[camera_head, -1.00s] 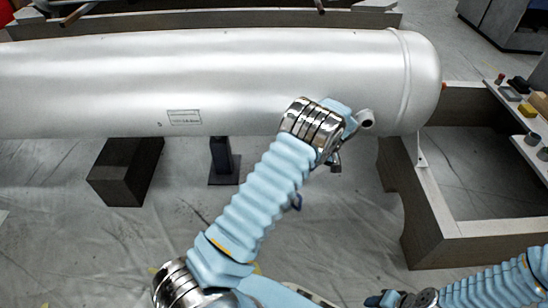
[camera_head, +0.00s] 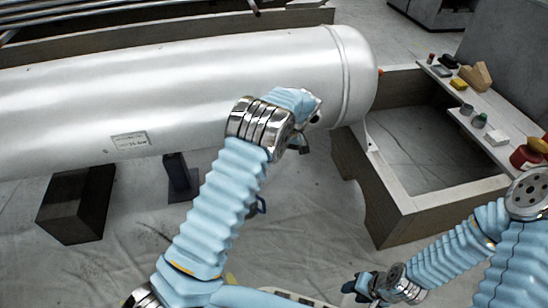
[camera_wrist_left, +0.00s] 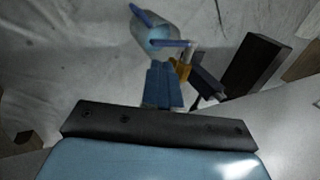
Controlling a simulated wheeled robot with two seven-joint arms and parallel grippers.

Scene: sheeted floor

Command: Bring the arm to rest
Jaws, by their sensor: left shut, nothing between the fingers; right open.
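My left arm, a pale blue ribbed sleeve with a chrome joint, reaches up from the bottom left in the head view and overlaps the silver tank (camera_head: 180,85). The left gripper is mostly hidden there behind its wrist. In the left wrist view the left gripper (camera_wrist_left: 163,85) points away from the camera, shut and empty above the floor. My right gripper (camera_head: 365,287) is low at the right in the head view, open and empty, small and dark over the sheeted floor.
A wooden frame (camera_head: 390,205) stands right of the tank's end. A shelf (camera_head: 455,90) with small items runs beyond it. A dark block (camera_head: 75,205) and a black post (camera_head: 180,178) are under the tank. A grey cylinder with blue bars (camera_wrist_left: 155,40) shows in the wrist view.

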